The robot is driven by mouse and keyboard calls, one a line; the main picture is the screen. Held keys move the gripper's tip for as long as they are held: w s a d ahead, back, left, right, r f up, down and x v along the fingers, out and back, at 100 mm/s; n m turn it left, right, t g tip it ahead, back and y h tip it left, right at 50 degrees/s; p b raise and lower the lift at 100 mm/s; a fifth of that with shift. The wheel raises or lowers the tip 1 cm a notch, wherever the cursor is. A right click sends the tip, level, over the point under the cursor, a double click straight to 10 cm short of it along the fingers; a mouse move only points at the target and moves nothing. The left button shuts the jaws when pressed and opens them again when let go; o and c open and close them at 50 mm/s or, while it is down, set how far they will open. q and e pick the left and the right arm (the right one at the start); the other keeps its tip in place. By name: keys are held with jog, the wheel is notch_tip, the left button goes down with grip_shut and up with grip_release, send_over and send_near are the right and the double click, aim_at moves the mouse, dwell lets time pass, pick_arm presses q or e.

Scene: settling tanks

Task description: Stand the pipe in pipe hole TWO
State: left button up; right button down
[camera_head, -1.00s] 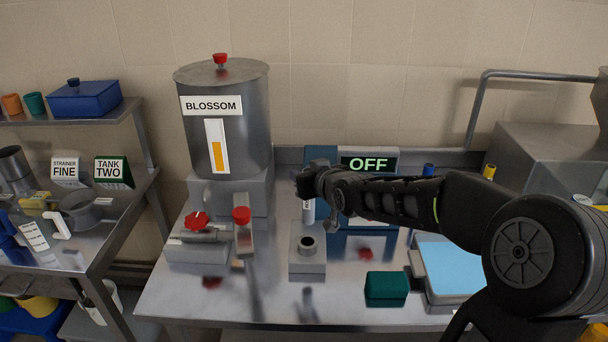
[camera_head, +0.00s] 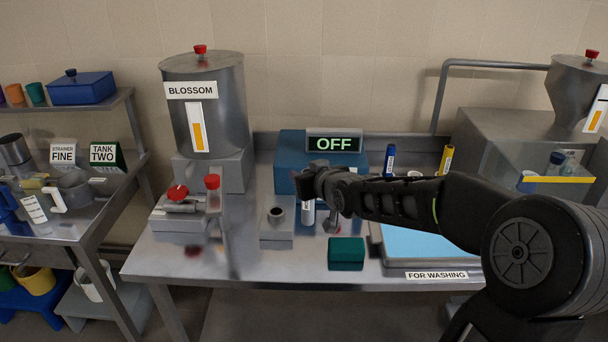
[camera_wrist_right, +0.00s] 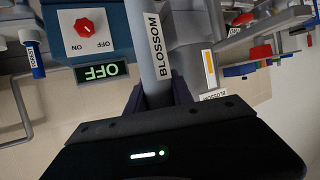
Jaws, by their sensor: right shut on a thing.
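My right gripper (camera_head: 310,184) is shut on the pipe, a grey tube with a BLOSSOM label. In the right wrist view the pipe (camera_wrist_right: 151,28) runs up from between the fingers (camera_wrist_right: 160,95). In the head view the pipe's pale lower part (camera_head: 308,214) hangs below the gripper, roughly upright; I cannot tell its height above the bench. A grey block with a round dark hole (camera_head: 277,212) sits on the bench to the left of the pipe. No number shows on the block. My left gripper is not in view.
The BLOSSOM tank (camera_head: 222,120) stands behind left, a red-knobbed valve (camera_head: 178,193) before it. A blue box with an OFF display (camera_head: 334,144) is behind the gripper. A green block (camera_head: 346,252) and blue FOR WASHING tray (camera_head: 431,262) lie right.

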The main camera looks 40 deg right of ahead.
jog(key=w+a+f+n+y, duration=0.1)
jog(key=a+f, duration=0.5)
jog(key=a, duration=0.5)
jog(key=w+a+f+n+y, duration=0.1)
jog(key=w+a+f, duration=0.1)
jog(key=a+f, duration=0.5)
jog(key=a, duration=0.5)
jog(key=shift+w+a+f+y, duration=0.2)
jog(key=shift+a+f+y, duration=0.05)
jog(key=shift+f+y, duration=0.05)
